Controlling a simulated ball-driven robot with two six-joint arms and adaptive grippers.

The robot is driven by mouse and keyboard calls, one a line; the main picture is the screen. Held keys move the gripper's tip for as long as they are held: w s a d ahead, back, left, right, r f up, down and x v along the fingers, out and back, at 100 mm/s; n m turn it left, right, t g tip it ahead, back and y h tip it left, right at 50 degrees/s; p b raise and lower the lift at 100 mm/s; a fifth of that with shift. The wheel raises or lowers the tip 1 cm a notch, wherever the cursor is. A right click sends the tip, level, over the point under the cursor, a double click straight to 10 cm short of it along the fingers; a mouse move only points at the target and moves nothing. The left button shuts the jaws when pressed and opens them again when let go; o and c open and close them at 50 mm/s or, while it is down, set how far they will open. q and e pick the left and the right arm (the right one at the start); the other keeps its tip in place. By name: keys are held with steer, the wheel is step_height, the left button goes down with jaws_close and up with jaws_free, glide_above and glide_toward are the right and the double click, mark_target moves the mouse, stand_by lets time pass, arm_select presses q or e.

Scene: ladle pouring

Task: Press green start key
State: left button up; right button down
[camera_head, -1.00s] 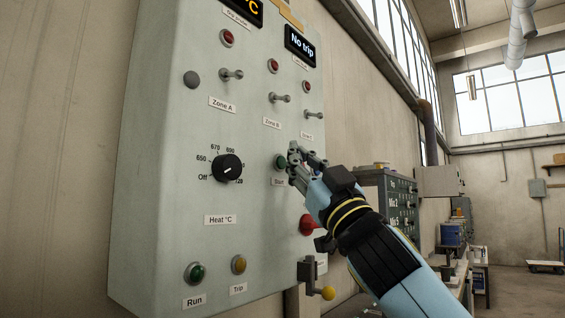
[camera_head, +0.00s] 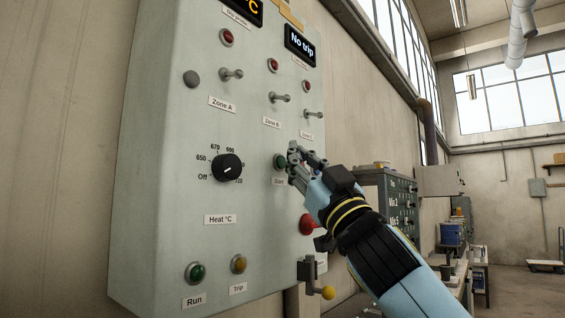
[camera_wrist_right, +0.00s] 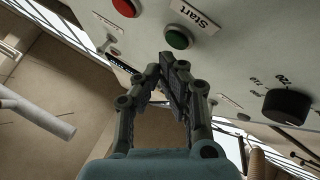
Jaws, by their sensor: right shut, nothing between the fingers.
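The green start key (camera_head: 279,162) sits on the grey control panel (camera_head: 180,130), above a label reading Start. It also shows in the right wrist view (camera_wrist_right: 178,38), just beyond the fingertips. My right gripper (camera_head: 292,155) is shut and empty, with its tips right at the key's right edge in the head view. In the right wrist view the closed fingers (camera_wrist_right: 168,58) point at the key and appear slightly short of it or beside it. I cannot tell whether they touch it. My left gripper is not in view.
A red knob (camera_head: 307,225) is just below my right gripper. The heat dial (camera_head: 227,168) is to the left, and toggle switches (camera_head: 280,98) are above. A green Run lamp (camera_head: 195,272) is at the lower left. A yellow-ended lever (camera_head: 327,293) juts out below.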

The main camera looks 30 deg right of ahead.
steer(key=shift+w, duration=0.1)
steer(key=shift+w+a, duration=0.2)
steer(key=shift+w, duration=0.05)
steer(key=shift+w+a+p, duration=0.1)
steer(key=shift+w+p, duration=0.2)
stand_by(0.7)
steer(key=shift+y, duration=0.3)
steer(key=shift+s+d+b, duration=0.3)
steer(key=shift+s+b, duration=0.3)
steer(key=shift+s, duration=0.1)
